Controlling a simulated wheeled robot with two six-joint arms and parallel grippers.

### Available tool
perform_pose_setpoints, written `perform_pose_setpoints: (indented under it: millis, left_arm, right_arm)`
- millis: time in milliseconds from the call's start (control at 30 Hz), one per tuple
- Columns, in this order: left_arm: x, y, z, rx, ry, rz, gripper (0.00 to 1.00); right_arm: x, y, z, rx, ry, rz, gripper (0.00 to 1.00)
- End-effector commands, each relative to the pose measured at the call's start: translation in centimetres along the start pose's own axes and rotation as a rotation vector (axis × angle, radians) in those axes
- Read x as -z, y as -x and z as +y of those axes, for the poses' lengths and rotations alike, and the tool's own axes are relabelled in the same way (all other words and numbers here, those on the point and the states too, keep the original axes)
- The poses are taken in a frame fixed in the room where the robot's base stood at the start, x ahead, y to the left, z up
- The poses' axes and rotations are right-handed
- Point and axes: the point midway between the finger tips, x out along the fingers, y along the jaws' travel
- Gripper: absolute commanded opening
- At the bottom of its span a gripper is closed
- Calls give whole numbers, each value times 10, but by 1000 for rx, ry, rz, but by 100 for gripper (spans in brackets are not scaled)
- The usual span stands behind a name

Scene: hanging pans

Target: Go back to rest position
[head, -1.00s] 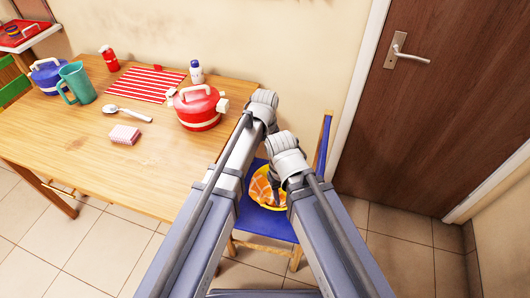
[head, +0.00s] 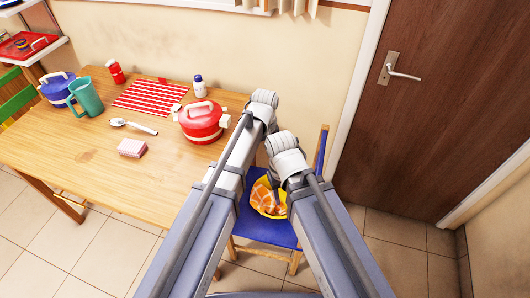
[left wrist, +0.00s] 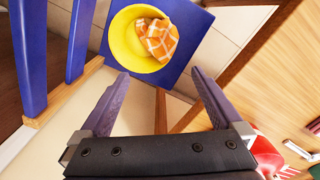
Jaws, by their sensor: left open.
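In the head view my two grey arms reach forward from the bottom, bent at their pale joints beside the table's right end. My left gripper (left wrist: 160,80) shows in the left wrist view with its two fingers spread wide and nothing between them. Beyond it, apart from the fingers, is a yellow bowl (left wrist: 124,46) with an orange checked cloth (left wrist: 158,38). In the head view the arms hide most of the gripper area. My right gripper cannot be made out.
The bowl sits on a blue chair (head: 262,231) beside the wooden table (head: 95,170). On the table are a red pot (head: 201,122), a striped mat (head: 148,97), a teal jug (head: 88,96) and a blue pot (head: 56,90). A brown door (head: 450,120) stands at the right.

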Motion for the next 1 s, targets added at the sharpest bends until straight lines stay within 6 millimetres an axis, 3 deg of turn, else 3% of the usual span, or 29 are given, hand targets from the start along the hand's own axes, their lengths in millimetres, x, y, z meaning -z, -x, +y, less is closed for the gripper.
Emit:
perform_pose_setpoints:
  millis: [667, 1000]
  left_arm:
    - [-1, 1, -6, -1, -4, 1, 100]
    - [-25, 1, -116, -13, -148, 36, 100]
  right_arm:
    - [0, 1, 0, 0, 0, 0, 50]
    - [0, 1, 0, 0, 0, 0, 50]
